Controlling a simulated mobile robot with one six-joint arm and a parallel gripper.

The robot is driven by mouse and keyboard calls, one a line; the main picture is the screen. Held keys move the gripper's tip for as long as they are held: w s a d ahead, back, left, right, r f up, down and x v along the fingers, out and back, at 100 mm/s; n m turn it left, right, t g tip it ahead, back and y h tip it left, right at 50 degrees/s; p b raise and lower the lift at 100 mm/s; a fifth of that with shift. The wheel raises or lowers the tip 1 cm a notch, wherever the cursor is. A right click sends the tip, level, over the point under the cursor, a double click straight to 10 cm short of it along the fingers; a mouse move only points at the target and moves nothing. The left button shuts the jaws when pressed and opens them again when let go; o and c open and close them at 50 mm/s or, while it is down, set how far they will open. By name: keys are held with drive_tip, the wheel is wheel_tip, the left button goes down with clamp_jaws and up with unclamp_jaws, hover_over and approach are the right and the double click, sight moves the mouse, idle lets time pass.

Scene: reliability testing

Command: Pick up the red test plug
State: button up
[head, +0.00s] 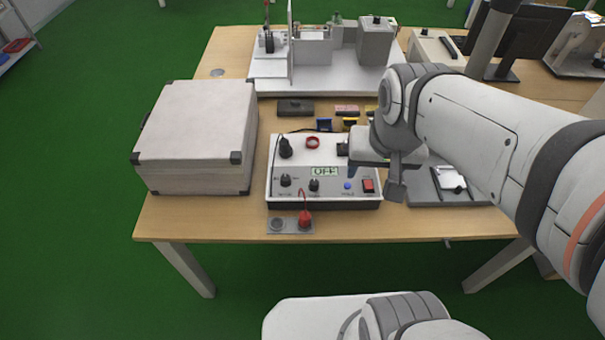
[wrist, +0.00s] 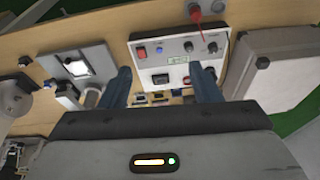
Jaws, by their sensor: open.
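The red test plug (head: 305,218) stands in the right hole of a small grey socket plate (head: 278,225) at the table's front edge. A thin red lead runs up from it to the tester box (head: 325,203). In the wrist view the plug (wrist: 196,16) is at the top edge, beyond the box. My gripper (head: 376,176) is over the right part of the tester box, to the right of the plug and behind it. In the wrist view its two fingers (wrist: 162,82) are spread wide, with nothing held between them.
A large white case (head: 195,135) stands left of the tester box. A grey tray (head: 425,185) lies to its right. A white test fixture (head: 270,75) and several small items are behind. The table's front edge is close to the socket plate.

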drive_tip(key=w+a+f+m+g+b, duration=0.1)
drive_tip(key=w+a+f+m+b, duration=0.15)
drive_tip(key=f, duration=0.35)
drive_tip(key=w+a+f+m+g+b, duration=0.1)
drive_tip(key=w+a+f+b, duration=0.1)
drive_tip(key=w+f, duration=0.3)
drive_tip(key=m+g+b, duration=0.1)
drive_tip(key=m+b, duration=0.4)
hover_over(304, 213)
wheel_tip(304, 213, down, 16)
drive_tip(key=shift+w+r, duration=0.1)
drive_tip(key=shift+r, duration=0.1)
drive_tip(key=f, duration=0.7)
drive_tip(key=shift+s+f, duration=0.25)
drive_tip(key=shift+f, duration=0.15)
drive_tip(key=shift+d, duration=0.1)
drive_tip(key=c, duration=1.1)
drive_tip(key=shift+r, duration=0.1)
